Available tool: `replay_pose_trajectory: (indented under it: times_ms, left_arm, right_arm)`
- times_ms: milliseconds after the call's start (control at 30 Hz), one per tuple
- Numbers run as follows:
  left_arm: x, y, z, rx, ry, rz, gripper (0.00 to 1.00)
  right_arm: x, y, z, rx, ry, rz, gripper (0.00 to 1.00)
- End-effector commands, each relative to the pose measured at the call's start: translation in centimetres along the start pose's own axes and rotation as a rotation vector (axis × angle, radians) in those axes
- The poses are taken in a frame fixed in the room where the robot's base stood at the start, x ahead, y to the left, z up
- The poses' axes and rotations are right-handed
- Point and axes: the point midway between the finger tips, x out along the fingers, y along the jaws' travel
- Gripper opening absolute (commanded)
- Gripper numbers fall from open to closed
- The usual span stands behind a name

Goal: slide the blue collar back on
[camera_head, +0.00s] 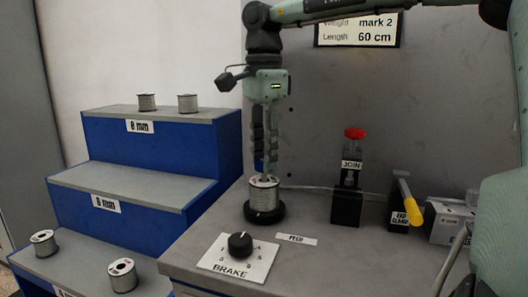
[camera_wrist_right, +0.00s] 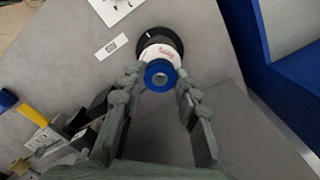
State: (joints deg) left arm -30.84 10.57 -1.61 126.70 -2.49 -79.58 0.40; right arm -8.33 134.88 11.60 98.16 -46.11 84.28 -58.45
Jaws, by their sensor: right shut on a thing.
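The blue collar (camera_wrist_right: 160,75), a ring with a grey centre hole, lies between the fingertips of my right gripper (camera_wrist_right: 160,84) in the right wrist view. My right gripper (camera_head: 265,165) points straight down in the head view and is shut on the collar. Directly below is a wire spool (camera_head: 264,192) with a white and red label, standing upright on a black round base (camera_head: 264,213). The collar lines up roughly over the spool's middle in the wrist view. The fingers mostly hide the collar in the head view, so I cannot tell its exact height. My left gripper is out of view.
A brake dial (camera_head: 240,245) sits in front of the spool on the grey bench. A JOIN device with a red top (camera_head: 354,133) and a yellow-handled clamp (camera_head: 408,200) stand to the right. Blue steps (camera_head: 150,150) with several spools stand at left.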

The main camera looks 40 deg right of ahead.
Motion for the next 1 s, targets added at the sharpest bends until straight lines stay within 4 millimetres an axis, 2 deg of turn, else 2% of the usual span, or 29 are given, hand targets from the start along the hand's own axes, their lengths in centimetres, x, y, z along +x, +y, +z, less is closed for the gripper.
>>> replay_pose_trajectory:
  times_ms: [867,900,1000]
  left_arm:
    - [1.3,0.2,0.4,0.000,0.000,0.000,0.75]
    - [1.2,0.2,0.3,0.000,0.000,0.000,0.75]
    - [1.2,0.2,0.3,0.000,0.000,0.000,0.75]
  right_arm:
    - [2.3,0.0,0.0,0.001,0.000,0.000,0.01]
    - [2.3,0.0,0.0,0.001,0.000,0.000,0.32]
    - [2.2,0.0,0.0,0.001,0.000,0.000,0.44]
